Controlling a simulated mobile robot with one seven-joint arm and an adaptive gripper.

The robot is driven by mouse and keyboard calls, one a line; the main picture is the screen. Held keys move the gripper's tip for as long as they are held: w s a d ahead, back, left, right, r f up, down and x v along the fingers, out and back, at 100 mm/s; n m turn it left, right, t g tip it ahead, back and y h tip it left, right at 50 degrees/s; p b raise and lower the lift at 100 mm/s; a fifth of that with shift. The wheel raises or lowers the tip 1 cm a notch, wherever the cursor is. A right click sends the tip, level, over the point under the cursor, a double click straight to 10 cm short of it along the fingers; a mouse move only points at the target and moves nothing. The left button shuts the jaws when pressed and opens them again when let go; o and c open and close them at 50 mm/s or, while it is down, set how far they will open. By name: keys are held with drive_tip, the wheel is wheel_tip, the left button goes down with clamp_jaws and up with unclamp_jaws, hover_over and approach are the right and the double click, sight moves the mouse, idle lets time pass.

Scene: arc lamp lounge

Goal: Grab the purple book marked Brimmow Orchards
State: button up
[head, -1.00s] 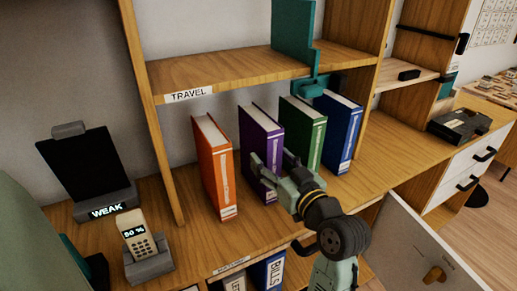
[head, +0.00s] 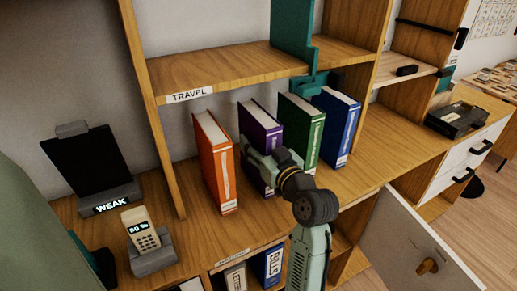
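The purple book (head: 258,121) stands upright on the shelf board in the head view, between the orange book (head: 215,160) and the green book (head: 301,125). Its lower spine is largely hidden behind my gripper, and I cannot read its title. My gripper (head: 261,166) is at the lower front of the purple book, with one finger seen at the book's left side. The other finger is hidden by the wrist, so I cannot tell whether the fingers are apart or closed on the book.
A blue book (head: 340,125) stands right of the green one. A teal bracket (head: 312,84) hangs just above these books. A phone in a cradle (head: 143,235) and a dark tablet on a stand (head: 87,165) are at left. An open cabinet door (head: 410,245) is at lower right.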

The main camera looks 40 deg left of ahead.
clamp_jaws()
idle(0.4)
drive_tip(key=shift+r, duration=0.1)
